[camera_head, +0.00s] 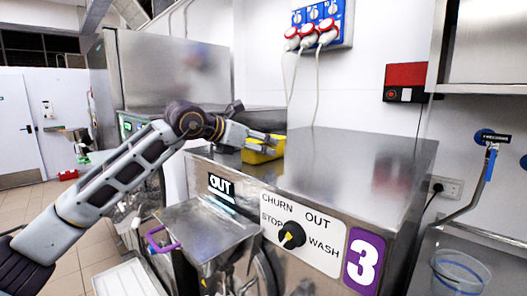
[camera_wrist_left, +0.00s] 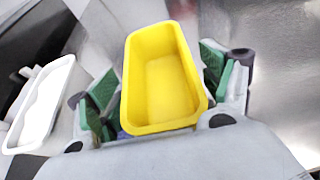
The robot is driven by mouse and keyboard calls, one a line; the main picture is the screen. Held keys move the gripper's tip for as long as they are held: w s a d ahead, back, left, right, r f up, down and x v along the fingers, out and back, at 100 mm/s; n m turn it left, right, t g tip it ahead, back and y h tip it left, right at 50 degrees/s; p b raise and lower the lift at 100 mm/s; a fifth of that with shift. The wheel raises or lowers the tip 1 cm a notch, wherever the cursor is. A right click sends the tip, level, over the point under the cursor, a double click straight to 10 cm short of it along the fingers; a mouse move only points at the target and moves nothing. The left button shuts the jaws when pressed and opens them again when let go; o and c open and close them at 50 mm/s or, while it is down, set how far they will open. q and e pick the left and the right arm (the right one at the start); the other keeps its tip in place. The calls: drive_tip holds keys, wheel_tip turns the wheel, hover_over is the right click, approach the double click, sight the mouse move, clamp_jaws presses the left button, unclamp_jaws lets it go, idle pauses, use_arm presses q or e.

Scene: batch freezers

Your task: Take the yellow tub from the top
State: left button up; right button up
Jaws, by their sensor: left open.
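The yellow tub (camera_head: 262,150) stands on the steel top of the freezer marked 3, near its left edge. It is open at the top and looks empty in the left wrist view (camera_wrist_left: 163,85). My left gripper (camera_head: 262,140) reaches it from the left. In the left wrist view the open gripper (camera_wrist_left: 160,88) has one green-padded finger on each side of the tub. I cannot tell whether the pads touch its walls. The gripper hides part of the tub in the head view. My right gripper is not in view.
The freezer top (camera_head: 345,165) is clear to the right of the tub. Another steel machine (camera_head: 175,70) stands behind my left arm. A front hopper (camera_head: 205,225) and a black knob (camera_head: 291,235) are below. A white tray (camera_wrist_left: 38,105) shows at the left in the wrist view.

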use_arm(q)
drive_tip(key=shift+c, duration=0.5)
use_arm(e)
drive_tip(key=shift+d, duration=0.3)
use_arm(q)
drive_tip(key=c, duration=0.8)
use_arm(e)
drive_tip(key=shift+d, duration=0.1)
use_arm(q)
drive_tip(key=shift+r, duration=0.15)
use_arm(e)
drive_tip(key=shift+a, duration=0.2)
